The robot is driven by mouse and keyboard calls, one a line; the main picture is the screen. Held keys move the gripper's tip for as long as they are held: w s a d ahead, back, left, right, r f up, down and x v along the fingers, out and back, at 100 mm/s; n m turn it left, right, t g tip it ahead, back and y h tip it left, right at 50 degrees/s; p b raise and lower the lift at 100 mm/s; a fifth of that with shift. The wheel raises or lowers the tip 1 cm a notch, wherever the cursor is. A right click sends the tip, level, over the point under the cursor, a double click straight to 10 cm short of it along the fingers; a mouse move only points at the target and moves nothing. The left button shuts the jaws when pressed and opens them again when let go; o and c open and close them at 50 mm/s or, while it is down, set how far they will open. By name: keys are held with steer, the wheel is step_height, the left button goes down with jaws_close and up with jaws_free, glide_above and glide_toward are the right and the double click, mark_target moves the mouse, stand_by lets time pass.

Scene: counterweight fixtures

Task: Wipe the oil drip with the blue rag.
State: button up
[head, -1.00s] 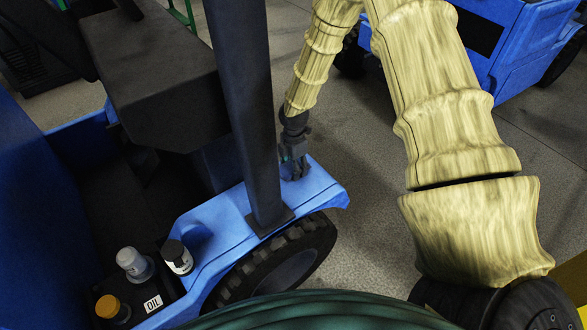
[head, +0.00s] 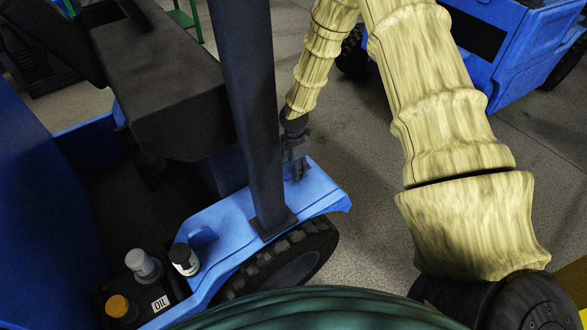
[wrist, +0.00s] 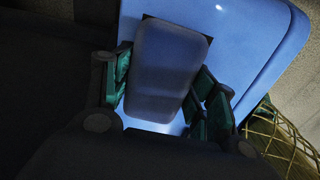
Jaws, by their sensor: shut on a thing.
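My gripper (head: 297,170) is over the flat top of the blue vehicle's fender (head: 328,196), just beyond a dark post. In the wrist view, my gripper (wrist: 160,92) has its green-padded fingers on both sides of a rounded, dark blue-grey block, which looks like the blue rag (wrist: 163,62). The rag lies close over the fender; I cannot tell whether it touches. Black corners of a dark patch, likely the oil drip (wrist: 207,40), show past the rag's far edge. The rag hides the rest of it. In the head view neither rag nor drip can be made out.
The dark post (head: 255,120) rises from the fender beside my gripper. A grey-capped bottle (head: 144,265), a black-capped white bottle (head: 184,259) and an orange-capped container (head: 121,309) stand near an OIL label (head: 160,303). Another blue vehicle (head: 520,50) stands behind. Floor between is clear.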

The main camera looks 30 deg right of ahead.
mark_target(291, 166)
steer(key=r, duration=0.1)
steer(key=r+p, duration=0.1)
steer(key=shift+s+a+r, duration=0.1)
steer(key=shift+a+r, duration=0.2)
steer(key=shift+a, duration=0.05)
steer(key=shift+w+a+r+p, duration=0.1)
steer(key=shift+w+r+p, duration=0.1)
steer(key=shift+r+p, duration=0.4)
steer(key=shift+s+r+p, duration=0.1)
steer(key=shift+r+p, duration=0.8)
steer(key=shift+r, duration=0.3)
